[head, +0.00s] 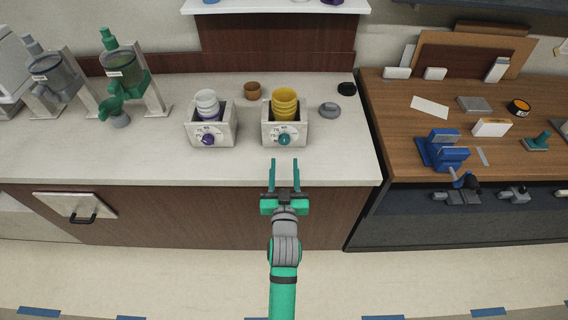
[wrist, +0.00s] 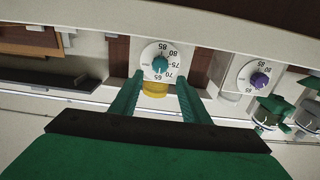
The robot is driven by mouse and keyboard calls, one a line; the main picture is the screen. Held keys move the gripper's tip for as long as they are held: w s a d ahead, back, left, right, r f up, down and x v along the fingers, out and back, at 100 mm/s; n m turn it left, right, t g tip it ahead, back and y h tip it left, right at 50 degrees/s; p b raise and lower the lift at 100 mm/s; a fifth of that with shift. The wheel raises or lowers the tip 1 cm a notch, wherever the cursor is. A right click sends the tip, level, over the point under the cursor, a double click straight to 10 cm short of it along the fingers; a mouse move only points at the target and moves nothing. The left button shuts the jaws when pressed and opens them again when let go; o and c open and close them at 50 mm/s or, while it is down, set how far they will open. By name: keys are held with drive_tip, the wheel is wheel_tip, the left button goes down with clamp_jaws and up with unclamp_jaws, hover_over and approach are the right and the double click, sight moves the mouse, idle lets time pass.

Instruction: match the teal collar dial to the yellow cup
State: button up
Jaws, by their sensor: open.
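The teal collar dial (head: 284,140) is on the front of a pale box (head: 301,134) on the white counter. A stack of yellow cups (head: 285,102) stands in that box. In the wrist view the teal dial (wrist: 160,65) sits on a round white scale with numbers such as 65, 70, 75, 80 and 85, seen upside down. The yellow cup (wrist: 155,90) shows just below it there. My gripper (head: 284,162) is open and empty, in front of the counter edge, its fingers (wrist: 158,90) pointing at the teal dial without touching it.
A similar box (head: 222,134) with a purple dial (head: 208,139) and white cups (head: 207,103) stands to the left. A brown cup (head: 252,91), a grey round object (head: 329,110) and a black one (head: 346,89) are nearby. A wooden bench (head: 400,120) with tools is right.

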sight(284, 142)
drive_tip(key=w, duration=0.8)
drive_tip(key=shift+w, duration=0.55)
drive_tip(key=shift+c, duration=0.7)
drive_tip(key=c, duration=0.5)
